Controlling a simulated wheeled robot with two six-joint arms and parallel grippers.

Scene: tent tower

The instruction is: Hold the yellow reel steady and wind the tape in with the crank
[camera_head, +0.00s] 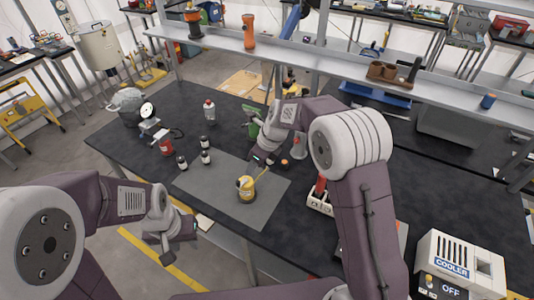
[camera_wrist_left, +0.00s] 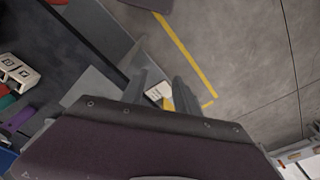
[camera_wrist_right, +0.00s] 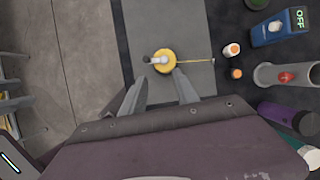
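The yellow reel (camera_head: 246,189) stands on the grey mat (camera_head: 215,190) on the dark workbench. In the right wrist view, the reel (camera_wrist_right: 166,62) shows a pale crank (camera_wrist_right: 152,60) on its left and a thin yellow tape (camera_wrist_right: 195,60) stretching out to its right. My right gripper (camera_head: 262,160) is open and empty above the bench, near the reel; its fingertips (camera_wrist_right: 160,78) point towards the reel. My left gripper (camera_head: 178,238) is open and empty beyond the bench's front edge; its fingers (camera_wrist_left: 160,80) are over the floor in the left wrist view.
Several small bottles (camera_head: 205,157) stand left of the mat, with a red can (camera_head: 166,147) nearby. A white holder (camera_head: 320,203) stands right of the mat. A cooler box (camera_head: 458,265) is at the front right. A raised shelf (camera_head: 340,65) runs behind the bench.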

